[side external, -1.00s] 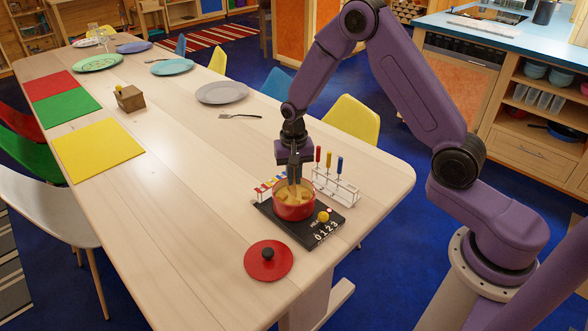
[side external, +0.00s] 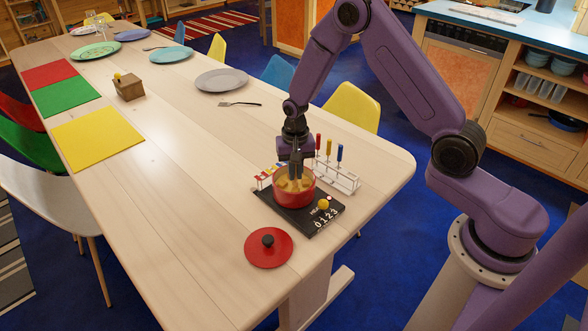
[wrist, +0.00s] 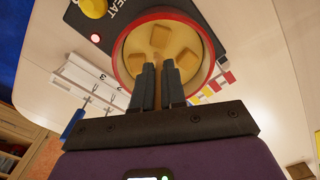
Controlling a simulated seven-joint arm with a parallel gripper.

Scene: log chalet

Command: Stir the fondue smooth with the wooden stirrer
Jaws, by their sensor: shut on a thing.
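The red fondue pot (side external: 293,199) stands on the black heater (side external: 323,217). Its yellow fondue (wrist: 150,42) holds several tan lumps in the wrist view. My gripper (side external: 296,176) points down at the pot, its fingertips over the opening. In the wrist view my gripper (wrist: 159,85) is shut on the wooden stirrer (wrist: 159,88), of which only a thin brown strip shows between the fingers. The rest of the stirrer is hidden by the fingers, and I cannot tell how deep it reaches.
A white rack (side external: 345,185) with red, yellow and blue-handled forks stands behind and right of the pot. A red lid (side external: 268,248) with a black knob lies in front. A yellow knob (side external: 323,203) is on the heater.

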